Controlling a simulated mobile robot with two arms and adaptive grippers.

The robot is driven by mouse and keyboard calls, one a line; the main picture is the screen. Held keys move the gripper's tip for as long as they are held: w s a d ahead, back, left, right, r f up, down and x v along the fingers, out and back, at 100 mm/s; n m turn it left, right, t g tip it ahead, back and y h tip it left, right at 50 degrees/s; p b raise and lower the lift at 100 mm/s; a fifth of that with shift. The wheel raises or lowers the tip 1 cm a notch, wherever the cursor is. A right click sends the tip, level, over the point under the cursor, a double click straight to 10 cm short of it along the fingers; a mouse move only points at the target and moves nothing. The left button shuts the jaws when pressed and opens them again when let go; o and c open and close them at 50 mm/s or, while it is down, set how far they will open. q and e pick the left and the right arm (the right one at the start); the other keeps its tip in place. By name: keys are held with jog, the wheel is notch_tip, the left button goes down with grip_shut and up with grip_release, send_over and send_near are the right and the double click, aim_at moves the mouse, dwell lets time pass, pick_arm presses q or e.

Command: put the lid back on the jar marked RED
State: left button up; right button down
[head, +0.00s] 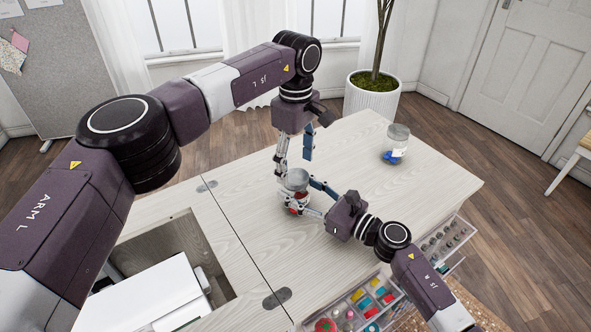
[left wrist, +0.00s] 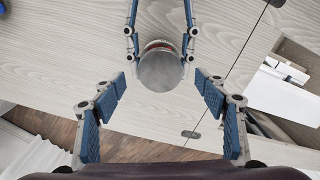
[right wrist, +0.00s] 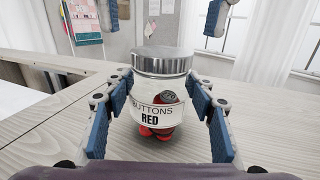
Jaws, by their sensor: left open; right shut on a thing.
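The glass jar labelled BUTTONS RED (right wrist: 150,112) stands upright on the cabinet top with red contents inside. A silver metal lid (right wrist: 160,58) sits level on its mouth; I cannot tell whether it is tight. The lid also shows from above in the left wrist view (left wrist: 160,70) and in the head view (head: 297,176). My right gripper (right wrist: 160,82) is shut on the jar, its fingers on either side of the glass. My left gripper (left wrist: 160,78) points down above the jar, open, its fingers spread wide of the lid and not touching it.
Another glass jar (head: 396,142) with blue contents stands at the back right of the top. An open well (head: 180,235) with a white machine (head: 160,295) lies at left. Open drawers (head: 365,305) of sewing supplies stick out in front. The top between the jars is clear.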

pick_arm(q)
notch_tip(320, 180, up, 10)
jog(key=shift+f, duration=0.25)
pick_arm(e)
jog(key=c, duration=0.8)
grip_release()
jog(key=v, duration=1.2)
jog(key=shift+s, duration=0.1)
pick_arm(q)
jog(key=shift+f, duration=0.1)
pick_arm(e)
jog(key=shift+f, duration=0.1)
